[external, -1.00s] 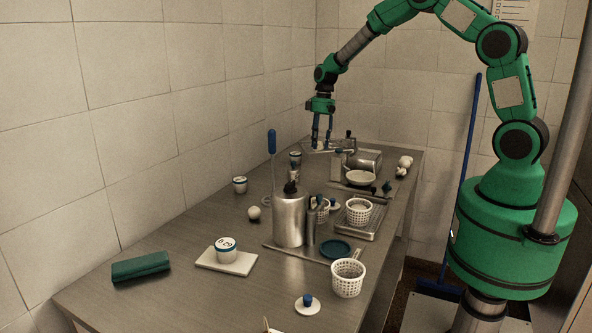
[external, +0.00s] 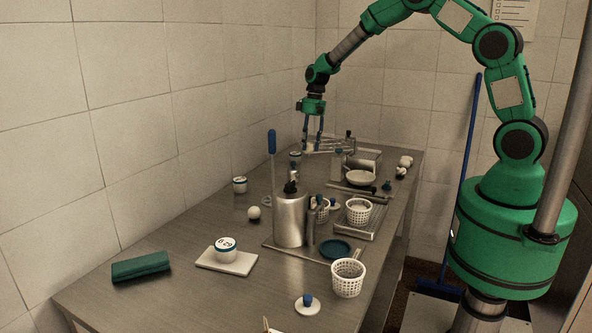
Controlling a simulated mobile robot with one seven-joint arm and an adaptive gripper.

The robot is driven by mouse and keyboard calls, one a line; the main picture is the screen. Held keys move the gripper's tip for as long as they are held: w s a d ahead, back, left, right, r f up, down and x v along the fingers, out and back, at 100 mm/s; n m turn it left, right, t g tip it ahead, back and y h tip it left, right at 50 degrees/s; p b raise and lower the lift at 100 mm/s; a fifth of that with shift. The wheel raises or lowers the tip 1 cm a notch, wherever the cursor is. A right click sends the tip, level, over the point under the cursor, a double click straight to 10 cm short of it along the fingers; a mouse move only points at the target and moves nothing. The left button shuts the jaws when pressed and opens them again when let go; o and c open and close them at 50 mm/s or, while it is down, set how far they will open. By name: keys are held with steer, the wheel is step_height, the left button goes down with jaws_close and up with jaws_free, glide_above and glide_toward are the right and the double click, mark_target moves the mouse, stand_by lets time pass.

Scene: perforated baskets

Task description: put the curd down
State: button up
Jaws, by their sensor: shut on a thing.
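My gripper (external: 313,148) is at the far end of the steel table, pointing down with its fingers low over the metal items there. It is shut on the curd, which is small and pale and hard to make out between the fingertips at this distance. I cannot tell whether the curd touches anything below it. A white perforated basket (external: 358,217) with pale contents stands on a metal tray to the right and nearer the camera. Another white perforated basket (external: 348,284) stands near the front and looks empty.
A steel canister (external: 290,220) stands mid-table with a tall blue-handled tool behind it. A white bowl (external: 361,178) and small lidded tubs, one a tub (external: 239,184) by the wall, stand around. Bare table shows at the front left.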

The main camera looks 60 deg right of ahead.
steer(key=w+a+m, duration=0.3)
steer(key=w+a, duration=0.2)
steer(key=a, duration=1)
steer(key=w+a+m+t, duration=0.1)
steer(key=w+a+m, duration=0.3)
steer(key=a, duration=1.2)
steer(key=w+a+m+h, duration=0.1)
steer(key=w+a+m, duration=0.2)
steer(key=a, duration=1.2)
steer(key=w, duration=0.2)
steer(key=shift+w+a+r+m+t+p, duration=0.15)
steer(key=shift+w+a+m+t+p, duration=0.15)
steer(key=shift+t+p, duration=0.1)
steer(key=shift+s+d+b+x, duration=0.15)
steer(key=shift+s+x, duration=0.05)
steer(key=shift+x, duration=0.8)
steer(key=shift+s+d+b+x, duration=0.15)
steer(key=shift+s+x, duration=0.05)
steer(key=shift+x, duration=0.85)
steer(key=shift+s+d+b+x, duration=0.1)
steer(key=shift+s+b+x, duration=0.1)
steer(key=shift+x, duration=0.8)
steer(key=shift+f, duration=0.25)
steer(key=shift+s+d+x, duration=0.1)
steer(key=shift+s+x, duration=0.05)
steer(key=shift+x, duration=0.75)
steer(key=shift+s+d+x, duration=0.15)
steer(key=shift+s+x, duration=0.05)
steer(key=shift+x, duration=0.7)
steer(key=shift+f, duration=0.25)
